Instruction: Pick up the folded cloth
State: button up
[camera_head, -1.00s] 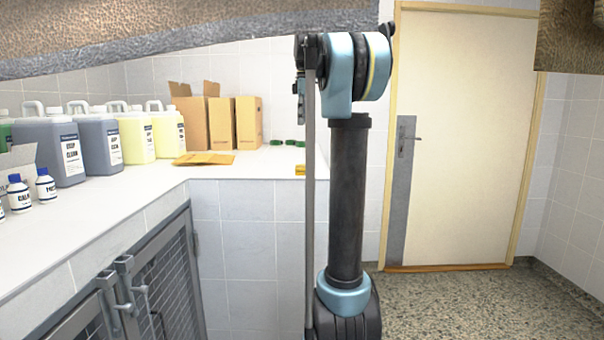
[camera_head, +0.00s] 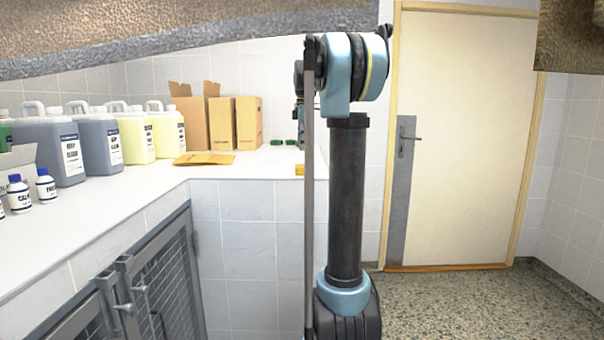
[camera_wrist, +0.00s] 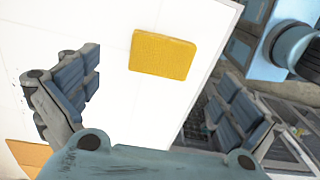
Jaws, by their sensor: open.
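The folded cloth is a small yellow rectangle lying on the white counter. It is in the wrist view (camera_wrist: 163,55) at upper middle, and its edge shows in the head view (camera_head: 299,170) beside my arm, partly hidden. My gripper (camera_wrist: 160,78) is open and empty, its two blue-padded fingers spread wide to either side of the cloth's line. The cloth appears ahead of the palm and apart from the fingers. In the head view my gripper is mostly hidden behind my arm, above the counter near the cloth.
A flat orange-yellow piece (camera_head: 204,158) lies on the counter (camera_head: 150,190), left of the cloth. The counter's edge runs close to the cloth. Barred kennel doors (camera_head: 165,290) are below.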

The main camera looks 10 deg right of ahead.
aim_at(303, 166)
jog(key=shift+s+a+f, duration=0.1)
jog(key=shift+a+f, duration=0.1)
jog(key=shift+f, duration=1.5)
jog(key=shift+a+f, duration=0.15)
jog(key=shift+f, duration=1.5)
jog(key=c, duration=1)
